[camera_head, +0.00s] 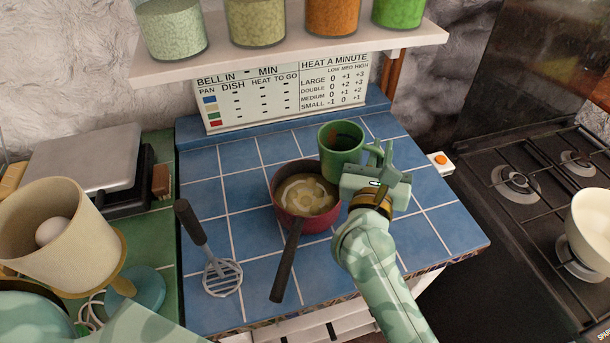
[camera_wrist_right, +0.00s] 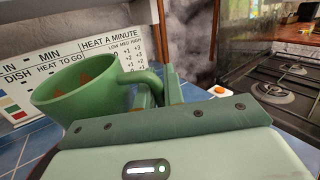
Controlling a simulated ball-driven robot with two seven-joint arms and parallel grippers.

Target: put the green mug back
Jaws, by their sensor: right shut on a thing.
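The green mug (camera_head: 342,158) is behind and right of the dark red pan (camera_head: 303,222), overlapping its far rim in the head view. Its mouth faces up, with brown-orange marks inside. In the right wrist view the mug (camera_wrist_right: 85,92) appears tilted to the left. My right gripper (camera_head: 377,156) is shut on the mug's handle; its fingers also show in the right wrist view (camera_wrist_right: 158,90). I cannot tell whether the mug's base touches the counter. My left gripper is not in view.
The pan holds yellowish liquid with a pale swirl; its handle points forward. A masher (camera_head: 208,250) lies left on the blue tiles (camera_head: 415,185). A chart board (camera_head: 285,92) stands behind, under a jar shelf (camera_head: 290,50). The stove (camera_head: 530,210) is right. A beige container (camera_head: 50,235) stands left.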

